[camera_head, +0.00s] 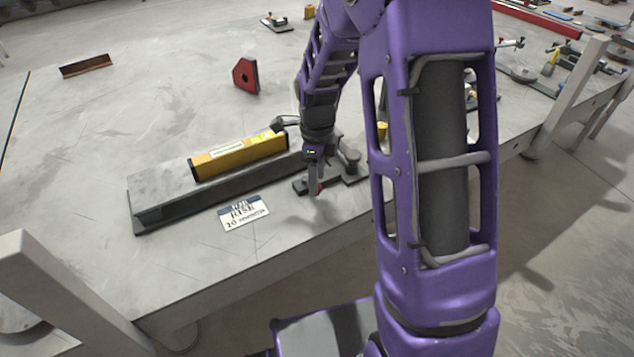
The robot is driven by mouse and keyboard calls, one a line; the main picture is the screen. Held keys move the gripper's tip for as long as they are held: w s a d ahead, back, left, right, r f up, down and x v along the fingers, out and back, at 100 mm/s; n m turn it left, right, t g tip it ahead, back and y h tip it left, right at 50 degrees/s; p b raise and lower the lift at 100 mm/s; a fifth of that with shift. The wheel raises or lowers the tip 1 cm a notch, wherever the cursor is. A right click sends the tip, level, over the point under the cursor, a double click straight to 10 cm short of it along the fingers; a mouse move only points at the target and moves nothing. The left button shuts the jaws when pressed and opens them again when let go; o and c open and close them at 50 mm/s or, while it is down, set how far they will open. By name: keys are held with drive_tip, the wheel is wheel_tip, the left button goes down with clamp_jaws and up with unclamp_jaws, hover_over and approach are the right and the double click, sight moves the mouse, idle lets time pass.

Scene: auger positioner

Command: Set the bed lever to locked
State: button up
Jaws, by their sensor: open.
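A long grey bed (165,208) lies on the big grey table, with a yellow level-like block (240,157) along its top. My gripper (315,187) points down at the bed's right end, low over a small dark bracket (300,186). A small red part (320,186) shows right at the fingertips; it may be the bed lever, but its shape and setting are too small and covered to tell. The jaws are open; I cannot tell whether a finger touches the red part. A dark round knob (350,157) stands just right of the gripper.
A white card marked "RISE" (243,212) lies in front of the bed. A red block (245,75) and a brown bar (86,66) lie farther back. My purple arm hides the table right of the knob. The table's left and middle back are mostly clear.

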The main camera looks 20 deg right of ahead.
drive_tip(key=shift+f, duration=0.65)
clamp_jaws()
idle(1.0)
